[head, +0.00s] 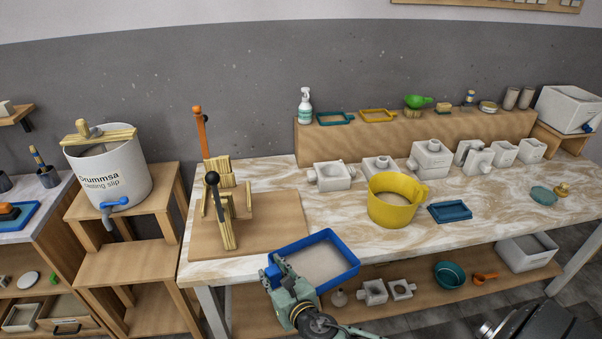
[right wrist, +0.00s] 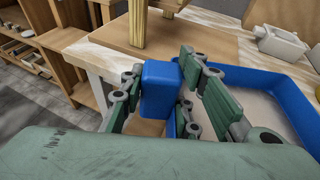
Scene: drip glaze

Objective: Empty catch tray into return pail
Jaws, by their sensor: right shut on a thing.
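The blue catch tray (head: 318,238) is held level at the table's front edge and contains a pale, greyish-beige layer. It also shows in the right wrist view (right wrist: 272,85). My right gripper (head: 277,273) is shut on the tray's blue end block (right wrist: 161,90), with one finger on each side of it. A yellow pail (head: 393,211) with a handle and spout stands on the table, right of the tray; its inside looks pale. A white bucket labelled casting slip (head: 118,185) stands on the wooden stand at left. Which one is the return pail, I cannot tell. My left gripper is not in view.
A wooden press-like stand with a lever (head: 228,225) sits on a board behind the tray. White moulds (head: 332,177) line the back of the marble table (head: 350,233). A small dark blue tray (head: 449,211) lies right of the yellow pail. A lower shelf (head: 430,303) holds more moulds.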

